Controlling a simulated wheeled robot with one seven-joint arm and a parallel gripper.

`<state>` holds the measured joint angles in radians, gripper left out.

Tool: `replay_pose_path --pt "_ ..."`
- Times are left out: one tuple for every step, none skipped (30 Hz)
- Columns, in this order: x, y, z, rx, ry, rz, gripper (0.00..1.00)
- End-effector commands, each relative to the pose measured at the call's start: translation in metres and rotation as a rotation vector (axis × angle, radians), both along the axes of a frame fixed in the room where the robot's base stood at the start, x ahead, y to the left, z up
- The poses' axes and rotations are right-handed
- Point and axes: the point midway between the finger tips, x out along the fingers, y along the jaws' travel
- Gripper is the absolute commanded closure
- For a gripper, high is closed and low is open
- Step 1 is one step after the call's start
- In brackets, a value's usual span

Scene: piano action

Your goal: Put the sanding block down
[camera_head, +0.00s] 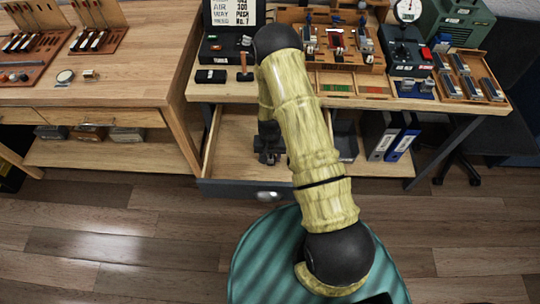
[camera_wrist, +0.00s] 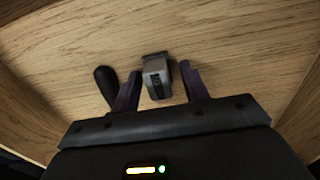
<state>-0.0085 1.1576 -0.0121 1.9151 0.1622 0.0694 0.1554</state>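A small grey block with a black marking (camera_wrist: 157,78), which I take to be the sanding block, shows in the wrist view over the wooden drawer floor. My gripper (camera_wrist: 161,80) has its two dark purple fingers on either side of it. Bare wood shows between the block and the right finger, and a thin gap shows at the left finger, so the gripper looks open around it. In the head view my gripper (camera_head: 268,157) is down inside the open drawer (camera_head: 232,150). The block is hidden there by my arm.
A black rounded handle (camera_wrist: 106,86) lies just left of the left finger. Drawer walls rise at both sides. The workbench (camera_head: 225,90) above the drawer holds tools and trays. A second wooden bench (camera_head: 130,60) stands at the left.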

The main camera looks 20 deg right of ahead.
Motion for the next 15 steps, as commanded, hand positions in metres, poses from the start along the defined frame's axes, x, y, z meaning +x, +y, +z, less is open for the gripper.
replay_pose_path --pt "0.000 0.000 0.000 0.000 0.000 0.000 0.55" --pt "0.000 0.000 0.000 0.000 0.000 0.000 0.55" --pt "0.000 0.000 0.000 0.000 0.000 0.000 0.55" --pt "0.000 0.000 0.000 0.000 0.000 0.000 0.55" --pt "0.000 0.000 0.000 0.000 0.000 0.000 0.55" --pt "0.000 0.000 0.000 0.000 0.000 0.000 0.55" --pt "0.000 0.000 0.001 0.000 0.000 0.000 0.55" --pt "0.000 0.000 0.002 0.000 0.000 0.000 0.55" --pt "0.000 0.000 0.004 0.000 0.000 0.000 0.55" --pt "0.000 0.000 0.005 0.000 -0.001 0.000 0.55" --pt "0.001 0.000 0.007 -0.001 -0.002 0.000 0.55" --pt "0.001 0.000 0.011 -0.001 -0.002 0.000 0.55" --pt "0.001 0.000 0.014 -0.001 -0.002 0.000 0.55" --pt "0.001 0.000 0.017 -0.001 -0.002 0.000 0.55" --pt "0.001 0.000 0.023 -0.001 -0.004 0.000 0.55"
